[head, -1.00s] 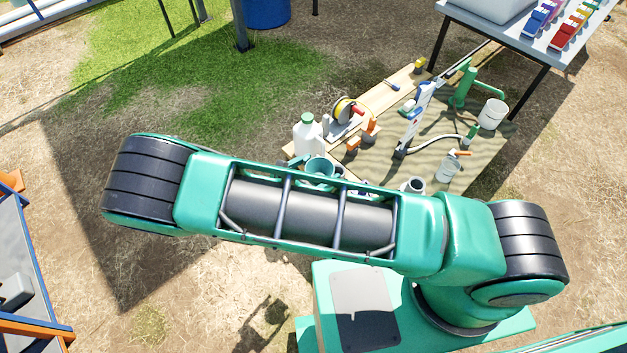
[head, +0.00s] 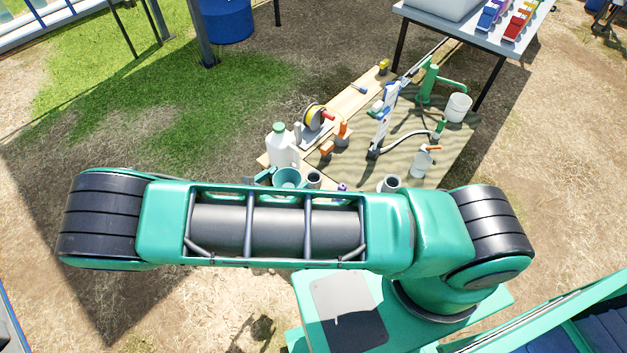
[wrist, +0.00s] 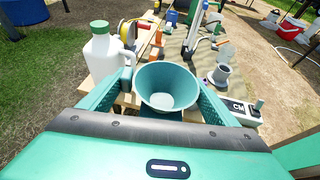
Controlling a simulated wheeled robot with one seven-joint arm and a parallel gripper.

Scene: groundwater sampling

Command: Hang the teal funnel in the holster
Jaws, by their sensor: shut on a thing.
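The teal funnel (wrist: 168,84) sits between the two teal fingers of my gripper (wrist: 163,92) in the wrist view, its wide mouth facing up. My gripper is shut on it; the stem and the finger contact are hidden. In the head view the funnel (head: 289,178) shows just beyond my forearm, which hides the rest of my gripper. I cannot clearly pick out the holster. A grey round open fitting (wrist: 222,75) stands to the right of the funnel in the wrist view; I cannot tell whether it is the holster.
A white jug with a green cap (wrist: 103,52) stands close to the left of the funnel. A hose reel (head: 315,117), a green pump (head: 429,82), a spray bottle (head: 423,160) and a white bucket (head: 458,107) lie beyond. A table (head: 470,30) stands at the back right.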

